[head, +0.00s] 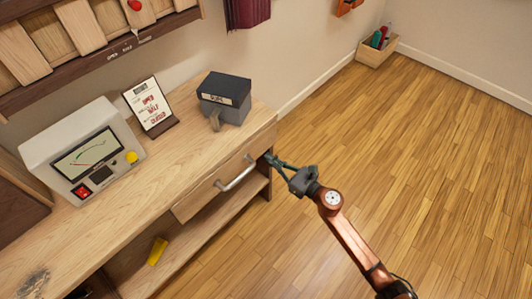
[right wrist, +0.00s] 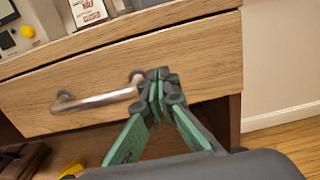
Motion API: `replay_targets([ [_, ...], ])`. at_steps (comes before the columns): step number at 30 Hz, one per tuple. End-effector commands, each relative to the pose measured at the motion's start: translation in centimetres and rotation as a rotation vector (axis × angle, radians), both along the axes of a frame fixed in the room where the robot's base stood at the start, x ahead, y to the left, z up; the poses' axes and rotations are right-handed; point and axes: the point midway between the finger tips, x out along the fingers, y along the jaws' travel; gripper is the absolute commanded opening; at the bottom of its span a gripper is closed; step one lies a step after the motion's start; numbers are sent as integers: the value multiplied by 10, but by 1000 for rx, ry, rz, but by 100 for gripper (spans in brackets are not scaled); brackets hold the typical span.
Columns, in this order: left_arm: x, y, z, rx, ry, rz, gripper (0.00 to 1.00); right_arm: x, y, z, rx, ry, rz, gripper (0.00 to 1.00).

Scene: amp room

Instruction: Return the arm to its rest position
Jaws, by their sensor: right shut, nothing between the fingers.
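My right gripper (head: 270,158) is shut and empty, at the right end of the desk's drawer front. In the right wrist view its green and dark fingers (right wrist: 158,85) meet in front of the wooden drawer (right wrist: 205,62), by the right end of the metal handle (right wrist: 95,101). The fingers are not around the handle; whether they touch it or the drawer front I cannot tell. In the head view the handle (head: 236,177) is left of the gripper. My copper-coloured right arm (head: 350,240) reaches in from the lower right. My left gripper is not in view.
The wooden desk (head: 180,170) bears a console (head: 85,150), a sign (head: 150,105) and a dark box (head: 225,95). A yellow object (head: 157,251) is on the shelf below. A wooden crate (head: 376,48) stands by the far wall. The floor (head: 430,150) to the right is clear.

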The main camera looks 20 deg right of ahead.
Motion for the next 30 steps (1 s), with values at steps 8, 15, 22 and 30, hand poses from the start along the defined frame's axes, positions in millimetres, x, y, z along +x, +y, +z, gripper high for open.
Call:
replay_targets([
  [8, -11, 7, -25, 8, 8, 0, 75, -50, -39, 2, 1, -1, -13, 0],
  [15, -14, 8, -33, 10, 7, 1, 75, -66, -48, 1, 0, -1, -11, 0],
  [22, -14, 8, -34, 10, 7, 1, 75, -66, -47, 1, 1, 0, -10, 0],
  [30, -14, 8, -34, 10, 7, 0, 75, -84, -107, -59, 477, 281, -287, 0],
])
